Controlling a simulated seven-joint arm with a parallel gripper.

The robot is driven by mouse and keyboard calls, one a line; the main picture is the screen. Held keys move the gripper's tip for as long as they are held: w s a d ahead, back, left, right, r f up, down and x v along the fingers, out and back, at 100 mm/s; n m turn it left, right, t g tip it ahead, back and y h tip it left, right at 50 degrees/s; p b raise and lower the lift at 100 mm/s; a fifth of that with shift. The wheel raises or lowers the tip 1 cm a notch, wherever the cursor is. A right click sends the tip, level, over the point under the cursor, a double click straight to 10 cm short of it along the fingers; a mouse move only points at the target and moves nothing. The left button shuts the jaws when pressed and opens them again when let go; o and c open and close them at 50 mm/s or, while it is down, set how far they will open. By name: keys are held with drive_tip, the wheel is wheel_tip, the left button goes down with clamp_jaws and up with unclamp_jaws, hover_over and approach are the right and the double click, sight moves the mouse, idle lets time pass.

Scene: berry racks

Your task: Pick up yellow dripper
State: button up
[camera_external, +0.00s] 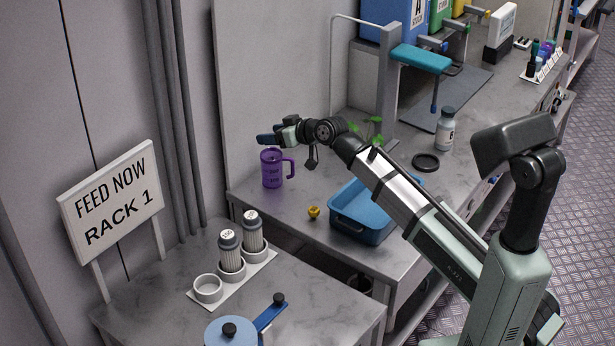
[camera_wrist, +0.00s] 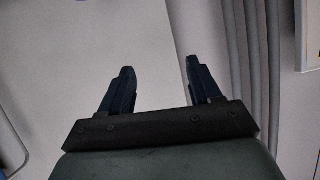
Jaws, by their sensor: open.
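A small yellow dripper (camera_external: 314,212) lies on the grey marbled counter, left of the blue tray and in front of the purple mug. My gripper (camera_external: 266,139) is raised above the purple mug, pointing left toward the wall panel, well above and apart from the dripper. In the wrist view my gripper (camera_wrist: 158,80) shows two dark blue fingers spread apart with nothing between them. The dripper does not show in the wrist view, which faces the pale wall.
A purple mug (camera_external: 271,170) stands behind the dripper. A blue tray (camera_external: 347,228) sits to its right. A white bottle (camera_external: 445,133), a black ring (camera_external: 425,162) and a stand with a teal arm (camera_external: 420,59) are farther back. The front counter holds grey canisters (camera_external: 231,255).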

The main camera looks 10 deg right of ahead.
drive_tip(key=w+m+g+h, duration=0.1)
drive_tip(key=m, duration=0.1)
drive_tip(key=m+g+h, duration=0.7)
drive_tip(key=m+h, duration=0.1)
drive_tip(key=m, duration=1.4)
hover_over(313, 209)
wheel_tip(313, 209, down, 7)
drive_tip(key=f+m, duration=0.1)
drive_tip(key=m, duration=0.4)
drive_tip(key=shift+g+h, duration=0.4)
drive_tip(key=f, duration=0.7)
drive_tip(key=shift+s+d+f, duration=0.2)
drive_tip(key=shift+s+f, duration=0.15)
drive_tip(key=shift+w+a+f, duration=0.1)
drive_tip(key=shift+w+f, duration=0.1)
drive_tip(key=shift+f, duration=1.2)
drive_tip(key=shift+w+a+f, duration=0.1)
drive_tip(key=shift+w+f, duration=0.05)
drive_tip(key=shift+f, duration=1.2)
drive_tip(key=shift+c, duration=0.4)
